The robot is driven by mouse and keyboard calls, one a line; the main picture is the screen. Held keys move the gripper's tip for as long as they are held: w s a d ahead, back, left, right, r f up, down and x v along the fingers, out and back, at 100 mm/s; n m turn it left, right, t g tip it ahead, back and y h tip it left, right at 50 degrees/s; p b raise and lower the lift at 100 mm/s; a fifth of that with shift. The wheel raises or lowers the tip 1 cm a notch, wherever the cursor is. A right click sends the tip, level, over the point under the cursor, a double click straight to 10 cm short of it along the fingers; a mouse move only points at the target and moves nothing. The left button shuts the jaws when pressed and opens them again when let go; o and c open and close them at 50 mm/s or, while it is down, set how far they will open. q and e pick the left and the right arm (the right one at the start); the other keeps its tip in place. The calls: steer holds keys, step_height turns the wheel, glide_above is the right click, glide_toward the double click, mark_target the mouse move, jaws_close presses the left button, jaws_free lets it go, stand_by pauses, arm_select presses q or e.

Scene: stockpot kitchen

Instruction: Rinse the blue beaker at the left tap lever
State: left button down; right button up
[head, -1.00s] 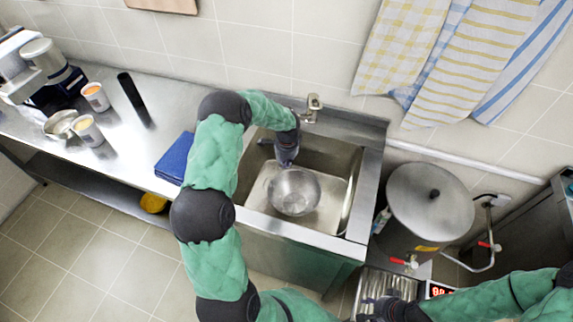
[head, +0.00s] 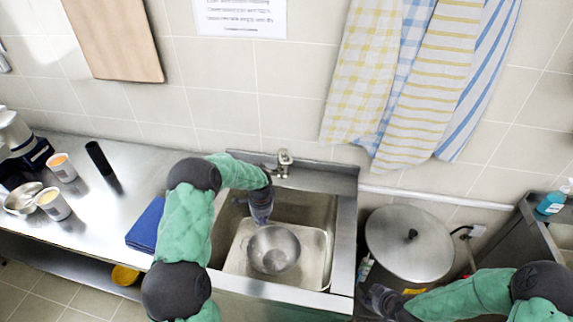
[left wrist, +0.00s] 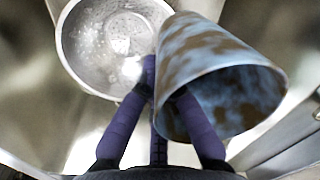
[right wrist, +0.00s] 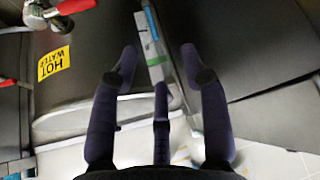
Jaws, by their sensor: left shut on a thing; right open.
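The blue beaker (left wrist: 215,65), blotched with brown, is in my left gripper (left wrist: 155,80); its open mouth faces the lower right of the left wrist view. In the head view the left gripper (head: 262,215) is low over the sink (head: 315,272), at the upper left of a metal bowl (head: 273,249), and the beaker cannot be made out. The bowl also shows in the left wrist view (left wrist: 110,45). The tap (head: 284,160) stands at the sink's back edge, above the left gripper; no water is visible. My right gripper (head: 376,300) is open and empty by the lidded pot.
The lidded pot (head: 408,243) stands right of the sink. The right wrist view shows a yellow hot water label (right wrist: 54,62) and a red lever (right wrist: 75,6).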

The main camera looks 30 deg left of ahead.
steer(key=w+a+r+n+t+y, duration=0.1)
steer(key=w+a+r+n+t, duration=0.1)
steer(key=w+a+r+n, duration=0.5)
steer(key=w+a+r+n+t+y, duration=0.1)
steer(key=w+a+r+n+t, duration=0.35)
steer(key=w, duration=0.55)
steer(key=n+t+y, duration=0.2)
steer(key=n+y, duration=0.3)
steer(key=n, duration=0.1)
glide_toward(288, 163)
steer(key=shift+g, duration=0.25)
steer(key=shift+x, duration=5.3)
steer(key=shift+r, duration=0.1)
steer(key=shift+c, duration=0.2)
jaws_close()
